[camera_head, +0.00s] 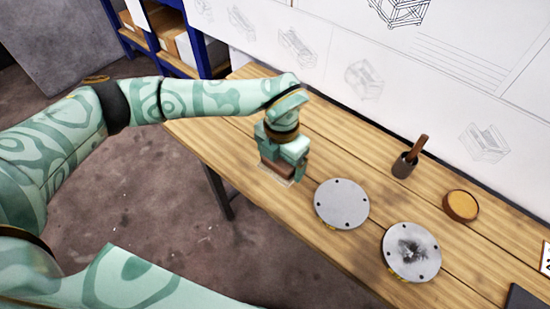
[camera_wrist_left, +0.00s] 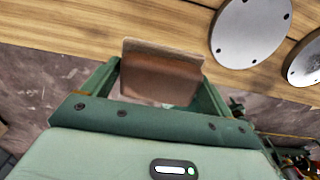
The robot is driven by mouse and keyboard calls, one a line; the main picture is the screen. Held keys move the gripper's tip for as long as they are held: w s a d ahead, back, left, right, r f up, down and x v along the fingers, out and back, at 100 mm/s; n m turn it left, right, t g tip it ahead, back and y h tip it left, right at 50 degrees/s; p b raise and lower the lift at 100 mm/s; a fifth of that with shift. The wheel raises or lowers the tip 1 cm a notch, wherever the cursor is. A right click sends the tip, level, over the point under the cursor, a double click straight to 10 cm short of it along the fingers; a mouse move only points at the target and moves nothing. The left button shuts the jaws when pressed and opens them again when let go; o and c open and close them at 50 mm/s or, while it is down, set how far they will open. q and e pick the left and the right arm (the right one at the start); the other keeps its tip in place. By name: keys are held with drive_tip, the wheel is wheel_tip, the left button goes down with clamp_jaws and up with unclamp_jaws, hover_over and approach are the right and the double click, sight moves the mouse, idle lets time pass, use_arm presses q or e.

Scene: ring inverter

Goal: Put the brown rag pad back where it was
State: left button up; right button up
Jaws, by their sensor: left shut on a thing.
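My left gripper (camera_head: 284,163) is near the table's left front edge, fingers pointing down, shut on the brown rag pad (camera_head: 270,167). In the left wrist view the pad (camera_wrist_left: 162,72) is a brown block with a lighter tan top edge, held between the two green fingers. The fingers hide part of it in the head view. A small pale patch shows just under the pad; I cannot tell whether the pad touches the table. My right gripper is not in view.
On the wooden table (camera_head: 215,137), a clean grey disc (camera_head: 342,203) lies just right of the gripper, and a smudged disc (camera_head: 411,252) farther right. Behind them stand a dark cup with a wooden handle (camera_head: 405,166) and a round tan-topped tin (camera_head: 461,206).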

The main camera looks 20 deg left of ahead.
use_arm(q)
drive_tip(key=w+f+b, duration=0.1)
drive_tip(key=w+f, duration=0.1)
drive_tip(key=w+a+f+b, duration=0.1)
drive_tip(key=w+f, duration=0.1)
drive_tip(key=w+a+f+b, duration=0.1)
drive_tip(key=w+f, duration=0.1)
drive_tip(key=shift+a+f, duration=0.15)
drive_tip(key=shift+w+a+f, duration=0.1)
drive_tip(key=shift+w+f, duration=0.1)
drive_tip(key=shift+f, duration=0.1)
wheel_tip(320, 180, down, 4)
drive_tip(key=shift+w+r+b, duration=0.15)
drive_tip(key=shift+r+b, duration=0.05)
drive_tip(key=shift+b, duration=1.05)
drive_tip(key=shift+r, duration=0.25)
drive_tip(key=shift+c, duration=0.3)
drive_tip(key=shift+f, duration=0.15)
drive_tip(key=o, duration=0.9)
drive_tip(key=shift+c, duration=0.2)
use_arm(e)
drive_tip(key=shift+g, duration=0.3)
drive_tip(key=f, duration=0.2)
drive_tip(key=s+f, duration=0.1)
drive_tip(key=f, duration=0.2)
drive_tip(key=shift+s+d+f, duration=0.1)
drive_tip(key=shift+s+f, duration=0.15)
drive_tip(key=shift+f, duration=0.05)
